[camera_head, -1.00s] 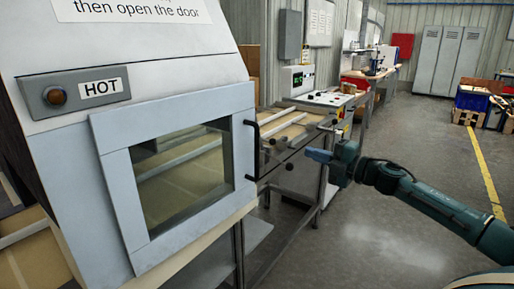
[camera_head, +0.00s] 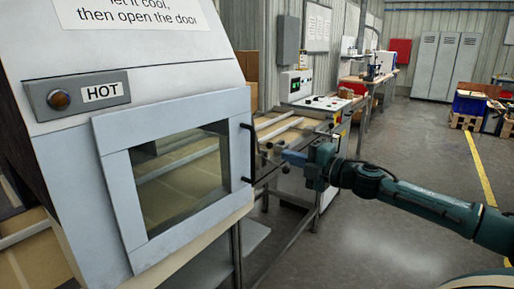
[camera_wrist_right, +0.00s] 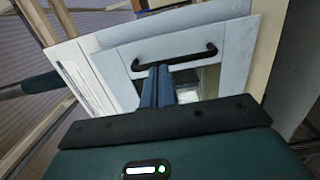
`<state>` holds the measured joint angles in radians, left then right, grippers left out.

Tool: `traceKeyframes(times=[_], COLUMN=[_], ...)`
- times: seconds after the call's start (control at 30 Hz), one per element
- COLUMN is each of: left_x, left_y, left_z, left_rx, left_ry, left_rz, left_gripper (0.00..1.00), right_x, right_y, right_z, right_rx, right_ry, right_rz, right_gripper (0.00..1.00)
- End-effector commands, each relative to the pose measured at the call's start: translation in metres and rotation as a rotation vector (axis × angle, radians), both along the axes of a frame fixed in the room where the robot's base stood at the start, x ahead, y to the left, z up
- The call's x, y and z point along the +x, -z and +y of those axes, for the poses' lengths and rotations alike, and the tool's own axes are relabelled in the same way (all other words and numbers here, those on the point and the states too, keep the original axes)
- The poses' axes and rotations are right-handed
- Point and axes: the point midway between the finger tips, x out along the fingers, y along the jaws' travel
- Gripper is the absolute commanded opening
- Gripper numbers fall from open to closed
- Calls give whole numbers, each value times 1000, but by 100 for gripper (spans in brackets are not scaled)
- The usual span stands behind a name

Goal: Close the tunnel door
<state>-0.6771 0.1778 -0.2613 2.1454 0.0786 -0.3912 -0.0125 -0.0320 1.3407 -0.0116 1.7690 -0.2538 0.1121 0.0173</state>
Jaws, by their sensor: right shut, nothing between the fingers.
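The tunnel door (camera_head: 118,185) is a pale grey framed panel with a window, on the front of the white tunnel housing (camera_head: 150,60). Whether it is fully flush is hard to tell. Its black bar handle (camera_head: 249,153) is on the right edge; the handle also shows in the right wrist view (camera_wrist_right: 177,58). My right gripper (camera_head: 284,157) is shut and empty, just right of the handle in the head view. In the right wrist view its blue fingers (camera_wrist_right: 158,84) point at the door, their tips close to the handle bar; contact is unclear. My left gripper is out of view.
A HOT label (camera_head: 101,92) sits beside a dull orange lamp (camera_head: 57,99) above the door. A conveyor frame (camera_head: 275,128) extends behind the housing. A control box (camera_head: 297,84) stands beyond it. The floor on the right (camera_head: 400,240) is open.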

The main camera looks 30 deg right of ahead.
Motion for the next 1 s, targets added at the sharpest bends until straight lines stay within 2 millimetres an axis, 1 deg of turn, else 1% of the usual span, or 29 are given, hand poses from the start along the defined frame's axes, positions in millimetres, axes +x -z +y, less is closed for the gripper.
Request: traceKeyframes(times=[0.03,0.37,0.57,0.77,0.9,1.0], left_x=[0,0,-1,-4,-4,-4], left_y=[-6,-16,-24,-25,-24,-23], left_z=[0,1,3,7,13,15], left_rx=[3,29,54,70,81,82], left_ry=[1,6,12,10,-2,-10], left_rz=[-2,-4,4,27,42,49], left_gripper=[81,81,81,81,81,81], right_x=[3,25,46,72,90,100], right_y=[-4,-4,-6,-5,-4,-2], right_z=[0,8,15,24,29,32], right_rx=[4,3,6,5,4,4], right_ry=[3,-1,0,-1,-1,0], right_rz=[-4,-3,-3,-3,-1,-1], right_gripper=[0,0,0,0,0,0])
